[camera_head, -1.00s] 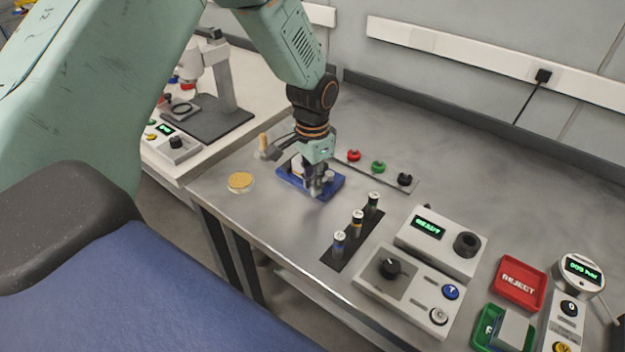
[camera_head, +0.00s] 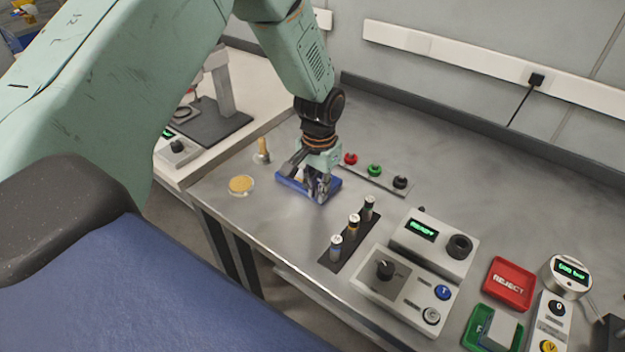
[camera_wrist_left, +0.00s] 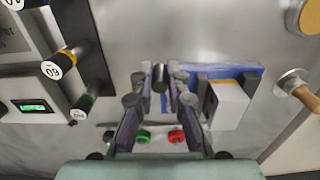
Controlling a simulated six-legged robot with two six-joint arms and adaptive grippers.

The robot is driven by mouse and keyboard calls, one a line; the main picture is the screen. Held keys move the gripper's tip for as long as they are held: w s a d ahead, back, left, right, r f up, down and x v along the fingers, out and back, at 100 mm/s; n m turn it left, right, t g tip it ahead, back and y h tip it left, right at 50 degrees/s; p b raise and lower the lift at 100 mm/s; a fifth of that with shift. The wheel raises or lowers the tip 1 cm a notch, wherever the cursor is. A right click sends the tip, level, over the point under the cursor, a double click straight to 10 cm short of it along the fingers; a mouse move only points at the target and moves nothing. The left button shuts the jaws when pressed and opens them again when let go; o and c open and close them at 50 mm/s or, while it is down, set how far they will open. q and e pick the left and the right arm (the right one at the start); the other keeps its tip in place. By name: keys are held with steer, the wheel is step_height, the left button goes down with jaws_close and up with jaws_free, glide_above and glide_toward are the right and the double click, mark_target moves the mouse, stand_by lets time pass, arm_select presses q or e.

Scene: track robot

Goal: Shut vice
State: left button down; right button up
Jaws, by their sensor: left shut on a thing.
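The vice (camera_head: 291,184) is a small blue-based block on the steel bench. In the left wrist view its blue base (camera_wrist_left: 205,70) carries dark jaws, with a white block (camera_wrist_left: 230,104) with a yellow stripe between or beside them. My left gripper (camera_head: 321,196) reaches down at the vice's right end. In the wrist view its fingers (camera_wrist_left: 161,82) close on a small dark metal part at that end, seemingly the vice's handle. The fingers and arm hide much of the vice in the head view, so the jaw gap is unclear. My right gripper is not in view.
Red, green and black knobs (camera_head: 374,170) sit behind the vice. A rack of labelled cylinders (camera_head: 353,228) and a control box (camera_head: 432,242) stand to the right. A yellow-filled dish (camera_head: 241,185) and a wooden-handled tool (camera_head: 263,148) are left. The bench's back is clear.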

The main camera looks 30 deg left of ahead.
arm_select(q)
steer(key=n, duration=0.1)
steer(key=d+n+p, duration=0.1)
steer(key=w+d+n+p, duration=0.1)
steer(key=shift+w+r+n, duration=0.1)
steer(key=shift+r+n, duration=0.15)
steer(key=shift+n, duration=0.15)
steer(key=n, duration=0.1)
steer(key=w+d+n+p, duration=0.1)
steer(key=n, duration=0.1)
steer(key=shift+w+d+n, duration=0.2)
steer(key=shift+d+n, duration=0.05)
steer(key=shift+n, duration=0.05)
steer(key=shift+w+d+n, duration=0.35)
steer(key=shift+w+n, duration=0.2)
steer(key=shift+n, duration=0.65)
steer(key=shift+w+d+n, duration=0.25)
steer(key=shift+w+n, duration=0.45)
steer(key=shift+n, duration=0.7)
steer(key=shift+w, duration=0.1)
steer(key=c, duration=1.6)
jaws_free()
steer(key=shift+c, duration=0.2)
steer(key=o, duration=0.3)
steer(key=shift+f, duration=0.15)
steer(key=shift+s, duration=0.2)
